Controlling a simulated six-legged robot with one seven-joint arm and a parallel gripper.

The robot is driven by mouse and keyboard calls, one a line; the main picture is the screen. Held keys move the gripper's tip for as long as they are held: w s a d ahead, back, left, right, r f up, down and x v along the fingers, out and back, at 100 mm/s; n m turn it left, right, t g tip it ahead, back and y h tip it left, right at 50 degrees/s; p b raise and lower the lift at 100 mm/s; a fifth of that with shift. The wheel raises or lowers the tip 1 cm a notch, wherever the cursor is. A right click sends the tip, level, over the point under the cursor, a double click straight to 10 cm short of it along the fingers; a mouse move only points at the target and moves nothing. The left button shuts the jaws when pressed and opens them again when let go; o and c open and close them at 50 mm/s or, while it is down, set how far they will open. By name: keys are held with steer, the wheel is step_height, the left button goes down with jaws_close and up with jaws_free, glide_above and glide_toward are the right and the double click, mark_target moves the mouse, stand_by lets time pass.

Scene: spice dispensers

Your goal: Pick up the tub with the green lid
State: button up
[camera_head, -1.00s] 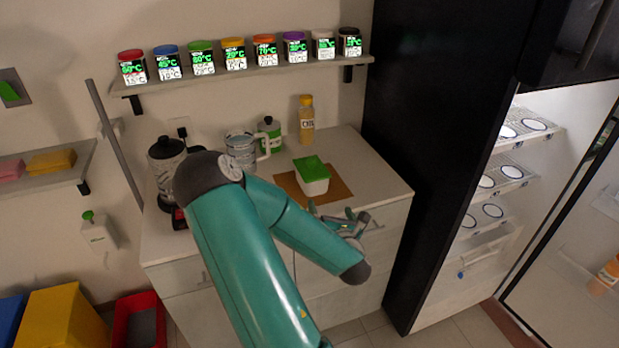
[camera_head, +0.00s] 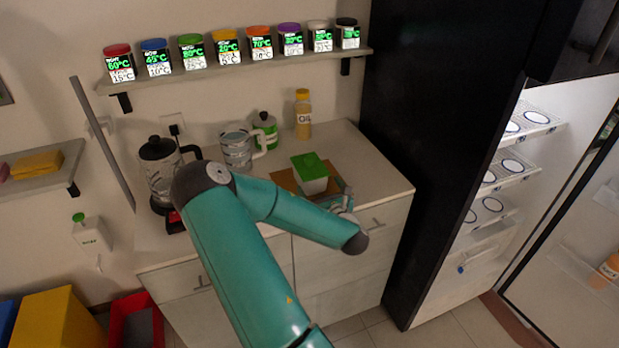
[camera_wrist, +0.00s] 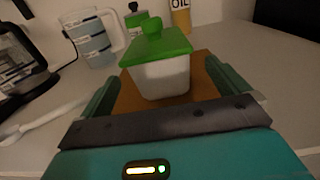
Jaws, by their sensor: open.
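The tub with the green lid (camera_head: 312,175) is white and stands upright on a brown board on the counter. In the wrist view the tub (camera_wrist: 160,72) is straight ahead, between the two green fingers and a little beyond them. My gripper (camera_head: 340,197) is at the near right side of the tub in the head view, partly hidden behind my forearm. In the wrist view my gripper (camera_wrist: 170,98) is open and empty, with a finger on each side of the brown board (camera_wrist: 205,75). I cannot tell whether a finger touches the tub.
A glass measuring jug (camera_head: 236,150), a green-labelled bottle (camera_head: 265,130) and an oil bottle (camera_head: 303,115) stand behind the tub. A coffee maker (camera_head: 160,170) is at the left. A shelf (camera_head: 240,68) of jars hangs above. A tall black cabinet side (camera_head: 435,150) bounds the counter's right.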

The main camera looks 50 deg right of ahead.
mark_target(312, 175)
steer(key=x, duration=0.6)
steer(key=shift+w, duration=0.15)
steer(key=c, duration=2)
